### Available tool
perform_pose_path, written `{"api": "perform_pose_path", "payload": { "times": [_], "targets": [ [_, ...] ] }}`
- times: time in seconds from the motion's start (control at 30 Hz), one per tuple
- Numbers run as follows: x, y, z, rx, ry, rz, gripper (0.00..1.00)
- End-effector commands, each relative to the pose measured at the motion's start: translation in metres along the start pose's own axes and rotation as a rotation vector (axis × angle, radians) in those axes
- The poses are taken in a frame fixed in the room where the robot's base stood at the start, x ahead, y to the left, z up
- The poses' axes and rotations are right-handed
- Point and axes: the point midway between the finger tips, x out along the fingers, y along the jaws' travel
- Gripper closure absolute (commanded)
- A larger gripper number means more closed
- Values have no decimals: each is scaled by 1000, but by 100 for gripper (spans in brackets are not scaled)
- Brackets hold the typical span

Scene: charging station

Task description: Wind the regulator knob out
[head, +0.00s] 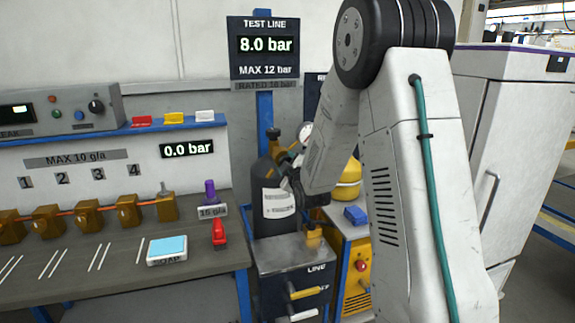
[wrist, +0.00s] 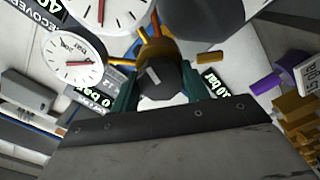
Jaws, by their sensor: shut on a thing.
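In the wrist view the dark regulator knob (wrist: 160,78), with a pale mark on its face, sits between the two teal fingers of my gripper (wrist: 157,88), which is shut on it. Brass fittings run from behind the knob to two white gauges, a large one (wrist: 103,10) at the top edge and a smaller one (wrist: 75,60) at left. In the head view a gauge (head: 305,132) shows above the dark gas cylinder (head: 268,205). My arm reaches down to the cylinder's right side and hides the knob there. The test line sign (head: 264,47) reads 8.0 bar, MAX 12 bar.
The workbench (head: 210,262) at left carries brass valves, a soap box (head: 167,250), a red-handled item (head: 219,235) and a purple-topped fitting (head: 210,190). A panel display (head: 187,149) reads 0.0 bar. A yellow rounded object (head: 347,182) and a blue block (head: 355,214) stand close beside my arm.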

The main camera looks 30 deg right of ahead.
Motion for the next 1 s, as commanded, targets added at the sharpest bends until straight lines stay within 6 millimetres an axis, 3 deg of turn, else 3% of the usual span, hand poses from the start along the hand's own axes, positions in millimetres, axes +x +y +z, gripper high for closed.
{"api": "perform_pose_path", "payload": {
  "times": [1.0],
  "targets": [
    [0, -1, 0, -966, 2, -2, 77]
  ]
}}
